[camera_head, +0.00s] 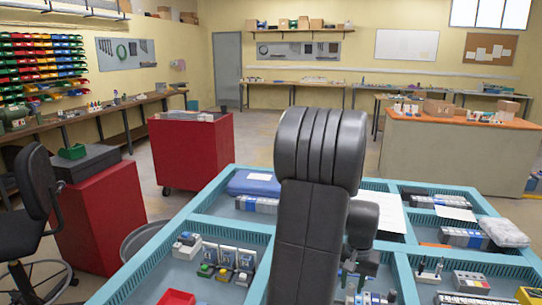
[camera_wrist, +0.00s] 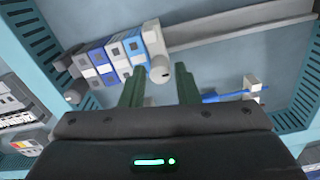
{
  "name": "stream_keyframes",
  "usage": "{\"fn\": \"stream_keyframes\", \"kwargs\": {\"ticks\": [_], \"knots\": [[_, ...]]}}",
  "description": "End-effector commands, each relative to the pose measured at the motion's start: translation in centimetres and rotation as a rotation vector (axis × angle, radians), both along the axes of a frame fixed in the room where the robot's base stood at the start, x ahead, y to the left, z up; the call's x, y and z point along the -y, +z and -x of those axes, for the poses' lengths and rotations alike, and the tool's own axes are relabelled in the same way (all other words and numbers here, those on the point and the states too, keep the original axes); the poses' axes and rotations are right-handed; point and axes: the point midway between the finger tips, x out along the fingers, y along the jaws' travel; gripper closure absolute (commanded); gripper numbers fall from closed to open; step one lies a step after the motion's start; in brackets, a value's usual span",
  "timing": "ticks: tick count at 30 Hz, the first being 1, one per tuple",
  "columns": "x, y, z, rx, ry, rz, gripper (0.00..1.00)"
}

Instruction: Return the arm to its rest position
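My arm (camera_head: 310,220) rises in the middle of the head view and bends down over the blue-framed compartment table (camera_head: 225,215). In the wrist view my gripper (camera_wrist: 160,80) shows two dark green fingers standing apart, with nothing visibly held between them. Beyond the fingertips, a row of blue, white and grey modules (camera_wrist: 110,60) sits at the end of a grey rail (camera_wrist: 235,25). A pale rounded end piece (camera_wrist: 160,70) shows just beyond the gap between the fingers; I cannot tell how close it is. In the head view my arm hides part of the compartments.
Around my arm are compartments with switches and sockets (camera_head: 227,262), a red bin (camera_head: 176,297), a blue folded item (camera_head: 254,184) and a clear bag (camera_head: 503,232). Red cabinets (camera_head: 190,152) and a chair (camera_head: 38,190) stand left.

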Motion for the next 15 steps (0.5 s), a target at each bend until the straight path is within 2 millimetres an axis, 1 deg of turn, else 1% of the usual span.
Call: {"fn": "stream_keyframes", "kwargs": {"ticks": [15], "knots": [[-0.01,0.0,-0.02,0.001,-0.409,0.0,0.71]]}}
